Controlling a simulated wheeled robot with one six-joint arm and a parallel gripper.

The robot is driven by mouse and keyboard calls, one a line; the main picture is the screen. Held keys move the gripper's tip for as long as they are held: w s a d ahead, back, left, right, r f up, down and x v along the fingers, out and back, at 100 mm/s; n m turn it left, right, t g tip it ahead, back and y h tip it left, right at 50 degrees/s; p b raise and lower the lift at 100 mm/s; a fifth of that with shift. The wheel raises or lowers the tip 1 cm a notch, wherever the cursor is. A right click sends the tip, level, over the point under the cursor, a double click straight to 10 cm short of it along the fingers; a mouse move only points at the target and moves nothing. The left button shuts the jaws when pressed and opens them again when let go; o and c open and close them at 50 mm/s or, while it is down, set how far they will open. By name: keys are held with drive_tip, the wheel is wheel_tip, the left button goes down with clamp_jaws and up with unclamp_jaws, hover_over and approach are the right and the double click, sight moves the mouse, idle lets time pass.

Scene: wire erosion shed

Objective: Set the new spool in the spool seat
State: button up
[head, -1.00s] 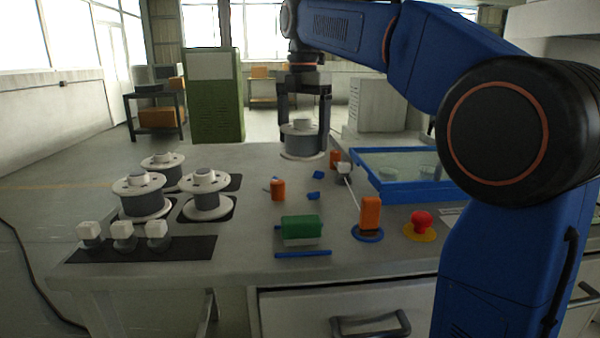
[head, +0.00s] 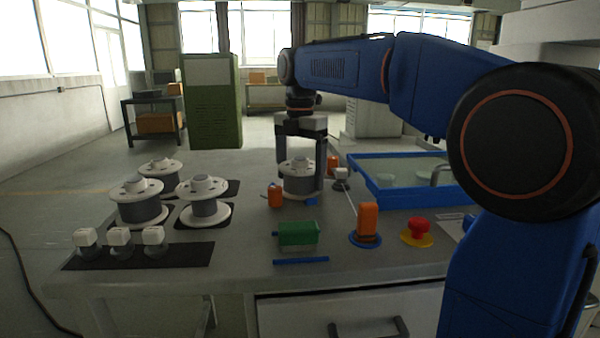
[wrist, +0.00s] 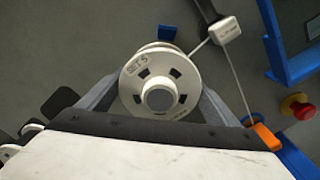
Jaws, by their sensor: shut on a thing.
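My gripper (head: 299,186) is shut on a white-flanged spool with a grey core (head: 299,178), its fingers on either side. The spool is upright and low over the table among small blue pieces, which look like the spool seat (head: 311,201). The spool hides most of them, and I cannot tell whether it touches the table. In the wrist view the held spool (wrist: 158,88) shows a flange with dark slots and "SET 5" lettering. One blue piece (wrist: 167,32) shows beyond it.
Several similar spools (head: 138,203) stand on dark mats at left, behind white-capped knobs (head: 119,238). An orange block (head: 275,196) is just left of my gripper. A white block (head: 341,174) with a thin wire, an orange upright (head: 368,220), a red button (head: 419,228) and a blue-framed tank (head: 400,200) lie right.

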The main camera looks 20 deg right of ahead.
drive_tip(key=o, duration=1.8)
drive_tip(key=shift+f, duration=0.1)
wheel_tip(320, 180, up, 11)
drive_tip(key=shift+r, duration=0.65)
drive_tip(key=shift+s, duration=0.1)
